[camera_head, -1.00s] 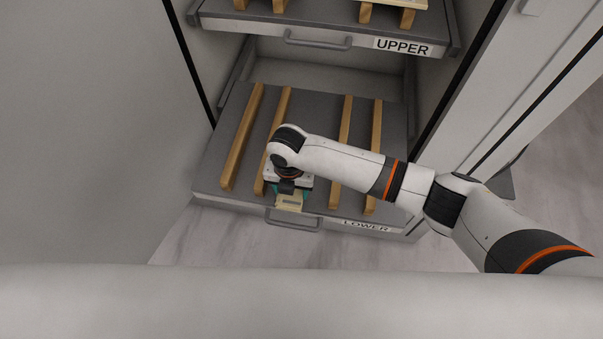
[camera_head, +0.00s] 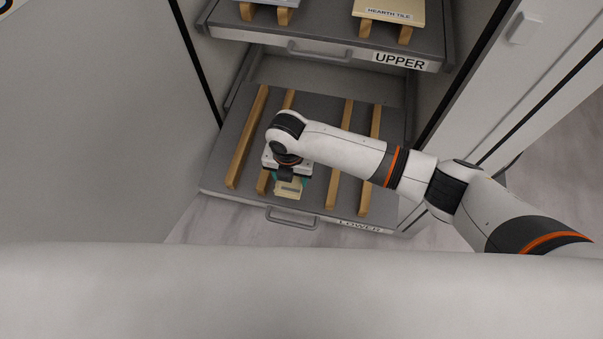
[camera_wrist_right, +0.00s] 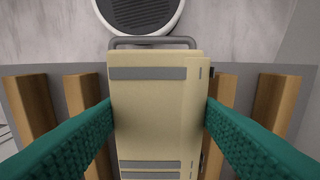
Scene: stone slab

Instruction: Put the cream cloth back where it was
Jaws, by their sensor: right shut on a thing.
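The cream cloth (camera_wrist_right: 150,121) is a folded flat block with grey stripes, held upright between the green fingers of my right gripper (camera_wrist_right: 158,106) in the right wrist view. In the head view the cloth (camera_head: 289,188) shows as a small cream patch under my right gripper (camera_head: 290,180), just behind the front edge of the lower shelf (camera_head: 220,185). It is over the middle of the shelf, near the second wooden strip from the left (camera_head: 287,102). I cannot tell whether it touches the strips or shelf. My left gripper is not in view.
The lower shelf, labelled LOWER, has wooden strips in two pairs; the right pair (camera_head: 340,165) is bare. A front handle (camera_head: 292,218) is close below the cloth. The upper shelf (camera_head: 330,42) overhangs behind, bearing a hearth tile (camera_head: 390,12). Cabinet walls flank both sides.

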